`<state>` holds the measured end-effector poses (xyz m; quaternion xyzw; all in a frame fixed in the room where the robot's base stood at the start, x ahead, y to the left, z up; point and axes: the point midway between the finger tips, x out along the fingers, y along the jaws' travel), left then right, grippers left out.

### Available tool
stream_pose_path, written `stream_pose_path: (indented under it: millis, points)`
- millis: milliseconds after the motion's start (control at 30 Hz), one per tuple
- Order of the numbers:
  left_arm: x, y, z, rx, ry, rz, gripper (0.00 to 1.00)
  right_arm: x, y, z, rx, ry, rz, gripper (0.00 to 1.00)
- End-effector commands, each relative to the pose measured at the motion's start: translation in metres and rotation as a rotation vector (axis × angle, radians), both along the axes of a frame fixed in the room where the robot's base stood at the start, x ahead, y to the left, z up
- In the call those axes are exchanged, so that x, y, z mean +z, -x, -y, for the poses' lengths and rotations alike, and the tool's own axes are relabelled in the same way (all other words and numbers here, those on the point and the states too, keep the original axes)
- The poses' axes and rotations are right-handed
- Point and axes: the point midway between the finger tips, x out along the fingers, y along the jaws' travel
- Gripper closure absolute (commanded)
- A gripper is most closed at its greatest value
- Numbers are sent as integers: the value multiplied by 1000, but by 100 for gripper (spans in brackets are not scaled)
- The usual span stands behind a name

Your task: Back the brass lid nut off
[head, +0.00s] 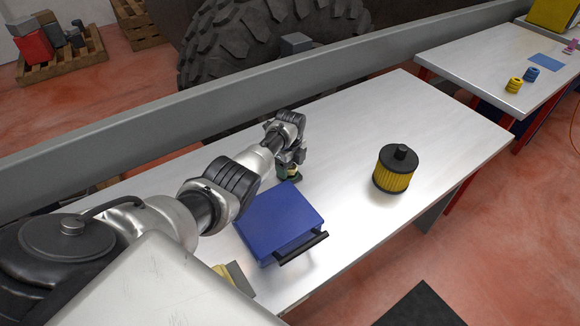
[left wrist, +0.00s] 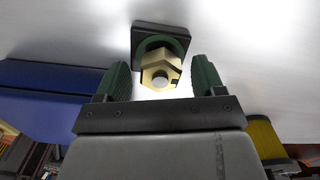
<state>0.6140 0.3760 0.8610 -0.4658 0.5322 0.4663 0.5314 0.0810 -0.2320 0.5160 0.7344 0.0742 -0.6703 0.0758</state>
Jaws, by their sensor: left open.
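The brass nut (left wrist: 153,60) is hexagonal with a round hole. In the left wrist view it sits in front of a dark green round piece on a dark square base (left wrist: 178,30). My left gripper (left wrist: 161,76) is open, with one green finger on each side of the nut; gaps show, and it does not grip it. In the head view my left gripper (head: 290,170) is low over the table behind the blue box, and its fingers and wrist largely hide the nut and base. My right gripper is not in view.
A blue box (head: 278,215) with a black handle lies just in front of the gripper on the metal table (head: 350,125). A yellow filter with a black top (head: 396,172) stands to the right. The table between them is clear. A grey beam (head: 130,132) runs behind.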

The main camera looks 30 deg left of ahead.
Motion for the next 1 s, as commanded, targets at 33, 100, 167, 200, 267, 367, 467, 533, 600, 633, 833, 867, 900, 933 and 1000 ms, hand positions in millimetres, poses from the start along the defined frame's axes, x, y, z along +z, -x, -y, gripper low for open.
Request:
stream_pose_path:
  millis: [33,100,167,200,267,367,467,533,600,633,833,867,900,933,1000]
  points:
    - [-1,0,0,0,0,1,31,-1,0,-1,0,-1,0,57]
    - [-2,0,0,0,0,1,31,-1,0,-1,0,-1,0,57]
    - [-2,0,0,0,0,1,31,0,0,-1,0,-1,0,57]
    - [-2,0,0,0,0,1,31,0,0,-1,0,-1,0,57]
    - [-2,0,0,0,0,1,31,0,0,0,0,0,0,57]
    - [-1,0,0,0,0,1,42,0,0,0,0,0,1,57]
    - [-1,0,0,0,0,1,57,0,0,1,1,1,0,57]
    - [-1,0,0,0,0,1,68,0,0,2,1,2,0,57]
    - [-1,0,0,0,0,1,79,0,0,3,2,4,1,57]
    - [-1,0,0,0,0,1,81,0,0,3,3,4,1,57]
    - [-1,0,0,15,0,1,81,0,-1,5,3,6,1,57]
    - [-1,0,0,22,0,1,81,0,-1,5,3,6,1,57]
    - [-1,0,0,33,0,1,81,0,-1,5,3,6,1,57]
    - [-1,0,0,43,0,1,81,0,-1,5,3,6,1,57]
    - [-1,0,0,73,0,1,81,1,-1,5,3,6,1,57]
